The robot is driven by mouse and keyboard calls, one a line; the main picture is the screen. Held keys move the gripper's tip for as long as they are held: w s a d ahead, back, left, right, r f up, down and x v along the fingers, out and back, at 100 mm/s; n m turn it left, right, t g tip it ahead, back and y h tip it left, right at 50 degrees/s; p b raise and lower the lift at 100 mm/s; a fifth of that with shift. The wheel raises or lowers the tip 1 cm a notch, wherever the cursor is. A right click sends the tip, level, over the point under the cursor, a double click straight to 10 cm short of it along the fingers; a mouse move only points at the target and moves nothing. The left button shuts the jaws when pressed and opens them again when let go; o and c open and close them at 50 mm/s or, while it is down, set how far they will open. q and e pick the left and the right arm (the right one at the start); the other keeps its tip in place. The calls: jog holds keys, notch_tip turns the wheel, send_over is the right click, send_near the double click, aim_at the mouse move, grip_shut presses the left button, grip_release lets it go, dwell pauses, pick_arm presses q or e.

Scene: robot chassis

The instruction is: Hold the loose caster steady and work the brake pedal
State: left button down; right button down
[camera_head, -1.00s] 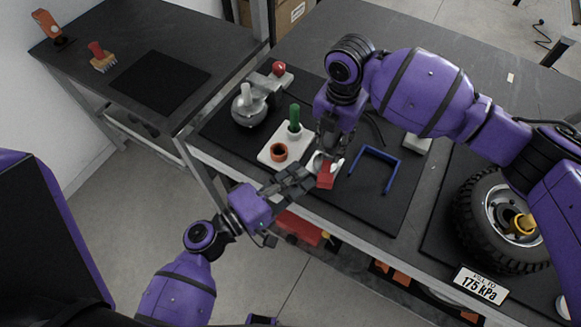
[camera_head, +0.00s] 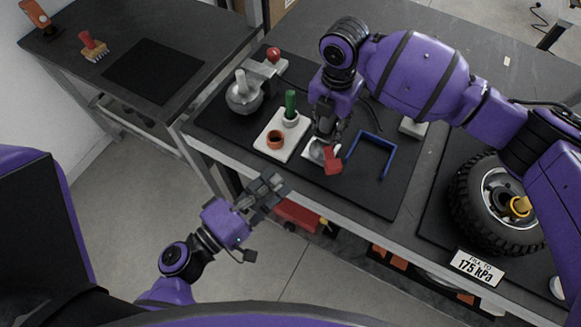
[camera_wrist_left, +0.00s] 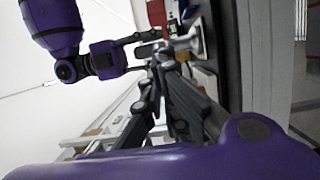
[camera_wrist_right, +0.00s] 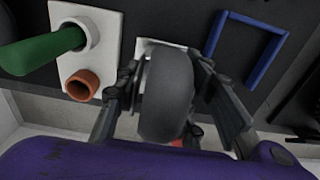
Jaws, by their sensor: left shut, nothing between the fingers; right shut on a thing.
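The caster has a grey wheel (camera_wrist_right: 166,95) and a red brake pedal (camera_head: 333,160). It stands on a small white plate at the front of the black mat. My right gripper (camera_head: 326,138) reaches down from above and is shut on the caster, with its fingers on either side of the wheel in the right wrist view. The gripper hides part of the caster in the head view. My left gripper (camera_head: 272,185) is shut and empty, in front of the bench edge, left of the caster and apart from it.
A white block (camera_head: 264,147) with a green-handled tool (camera_head: 290,103) and an orange ring (camera_head: 275,140) stands left of the caster. A blue bracket (camera_head: 371,137) is to its right. A silver rounded fixture (camera_head: 244,98) is back left. A tyre (camera_head: 462,205) lies far right.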

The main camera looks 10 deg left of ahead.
pick_arm(q)
jog(key=v, duration=0.3)
jog(key=d+v, duration=0.1)
jog(key=v, duration=0.1)
jog(key=shift+s+a, duration=0.25)
jog(key=shift+s, duration=0.35)
pick_arm(e)
jog(key=c, duration=1)
grip_release()
jog(key=shift+c, duration=0.2)
jog(key=shift+r, duration=0.15)
